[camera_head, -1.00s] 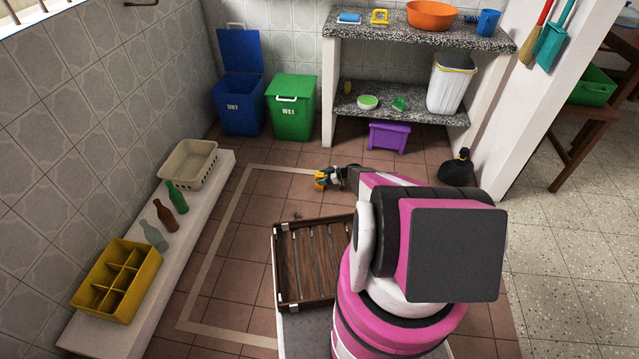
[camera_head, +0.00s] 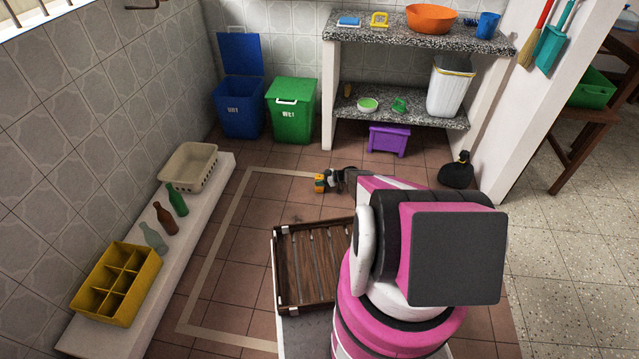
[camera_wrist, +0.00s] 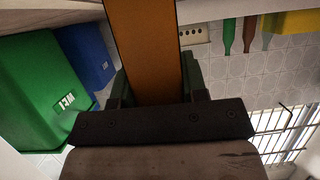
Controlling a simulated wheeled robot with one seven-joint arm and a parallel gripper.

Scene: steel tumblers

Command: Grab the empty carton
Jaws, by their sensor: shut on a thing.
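The carton (camera_head: 319,183) is a small orange-yellow box at the tip of my gripper (camera_head: 328,180), out ahead of my body over the tiled floor in the head view. In the wrist view, the carton (camera_wrist: 147,50) is a plain orange-brown face running up between the two dark green fingers of my gripper (camera_wrist: 152,78). The fingers are shut on its sides. Its far end is out of the wrist picture, and its inside cannot be seen.
A blue bin (camera_head: 240,108) with its lid up and a closed green bin (camera_head: 291,112) stand against the back wall. A purple box (camera_head: 388,139) sits under the stone shelves. A slatted wooden crate (camera_head: 312,265) is near my base. A low white ledge at left holds bottles and a yellow crate (camera_head: 118,283).

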